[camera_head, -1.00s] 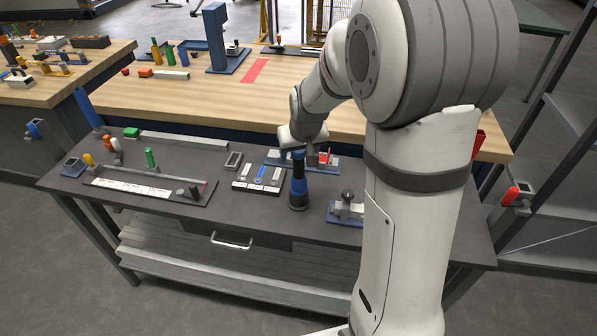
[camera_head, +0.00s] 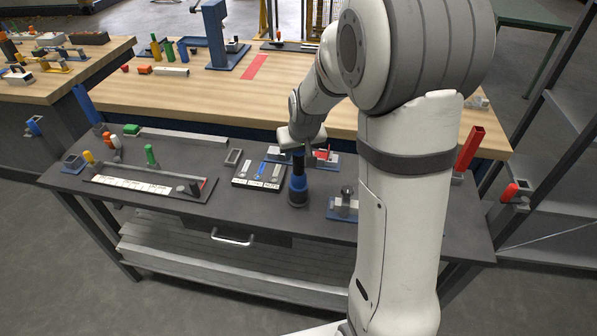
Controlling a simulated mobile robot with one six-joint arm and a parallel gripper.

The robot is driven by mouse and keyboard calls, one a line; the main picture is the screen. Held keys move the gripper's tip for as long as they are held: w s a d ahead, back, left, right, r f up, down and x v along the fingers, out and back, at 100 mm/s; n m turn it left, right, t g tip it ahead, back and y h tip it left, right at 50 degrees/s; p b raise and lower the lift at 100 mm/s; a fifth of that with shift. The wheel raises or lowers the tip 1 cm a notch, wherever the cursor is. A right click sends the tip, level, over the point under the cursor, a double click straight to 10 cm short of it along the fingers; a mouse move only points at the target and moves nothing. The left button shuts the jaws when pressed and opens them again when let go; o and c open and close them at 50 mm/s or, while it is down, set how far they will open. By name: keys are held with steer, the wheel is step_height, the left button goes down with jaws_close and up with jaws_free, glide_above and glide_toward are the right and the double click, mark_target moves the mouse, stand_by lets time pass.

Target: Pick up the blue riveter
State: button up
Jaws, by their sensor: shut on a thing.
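The blue riveter (camera_head: 298,185) stands upright on the dark workbench, right of the small tray of labelled slots. Its base is dark and its body is blue. My gripper (camera_head: 299,154) is directly above it, with its fingers shut on the riveter's upper end, which they mostly hide. The riveter's base appears to rest on the bench top.
The dark bench (camera_head: 230,208) also holds a slotted tray (camera_head: 236,181) at left and a blue-based fixture (camera_head: 343,205) at right. A blue-based rack (camera_head: 273,157) sits behind the riveter. The bench front near the riveter is clear.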

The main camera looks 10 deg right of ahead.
steer(key=shift+w+r, duration=0.1)
steer(key=shift+c, duration=0.2)
steer(key=shift+r, duration=0.3)
step_height(320, 180, up, 9)
steer(key=shift+r+b, duration=0.15)
steer(key=shift+b, duration=0.55)
steer(key=o, duration=0.4)
steer(key=c, duration=0.5)
